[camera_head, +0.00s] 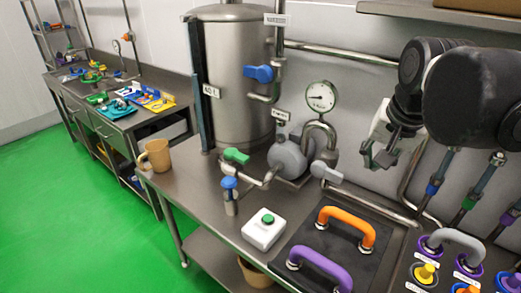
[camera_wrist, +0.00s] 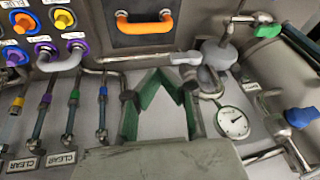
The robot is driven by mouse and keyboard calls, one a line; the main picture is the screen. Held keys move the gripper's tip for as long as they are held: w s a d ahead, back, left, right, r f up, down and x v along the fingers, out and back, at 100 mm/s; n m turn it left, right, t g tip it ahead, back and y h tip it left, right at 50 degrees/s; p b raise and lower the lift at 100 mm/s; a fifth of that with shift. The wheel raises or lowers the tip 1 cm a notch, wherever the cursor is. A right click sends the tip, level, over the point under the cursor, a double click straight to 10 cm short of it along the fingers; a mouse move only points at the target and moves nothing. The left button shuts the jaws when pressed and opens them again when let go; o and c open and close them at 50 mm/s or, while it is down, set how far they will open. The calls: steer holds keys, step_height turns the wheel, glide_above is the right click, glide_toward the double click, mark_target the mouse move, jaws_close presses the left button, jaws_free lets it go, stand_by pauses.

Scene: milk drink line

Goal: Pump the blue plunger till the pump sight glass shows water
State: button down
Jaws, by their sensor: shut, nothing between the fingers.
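The blue plunger (camera_head: 229,184) stands upright on a short metal cylinder on the steel counter, left of the white button box; I do not see it in the wrist view. The round grey pump (camera_head: 288,158) sits behind and to the right of it, also visible in the wrist view (camera_wrist: 219,53). I cannot make out a sight glass or any water in it. My gripper (camera_head: 375,160) hangs at the right, well away from the plunger, in front of the wall. Its green-padded fingers (camera_wrist: 165,78) are shut and empty in the wrist view.
A green-handled valve (camera_head: 236,156), a gauge (camera_head: 320,96) and a blue valve handle (camera_head: 260,73) lie near the tank (camera_head: 232,60). The white box (camera_head: 264,230) with its green button and the orange handle (camera_head: 347,224) stand in front. A tan mug (camera_head: 157,155) is at the left edge.

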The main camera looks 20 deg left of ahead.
steer(key=w+a+g, duration=0.1)
steer(key=w+a, duration=0.5)
steer(key=a, duration=0.4)
steer(key=m+g+h, duration=0.1)
steer(key=m+g, duration=0.1)
steer(key=g, duration=0.1)
glide_above(229, 180)
step_height(229, 180, down, 8)
step_height(229, 180, down, 14)
steer(key=shift+p, duration=0.85)
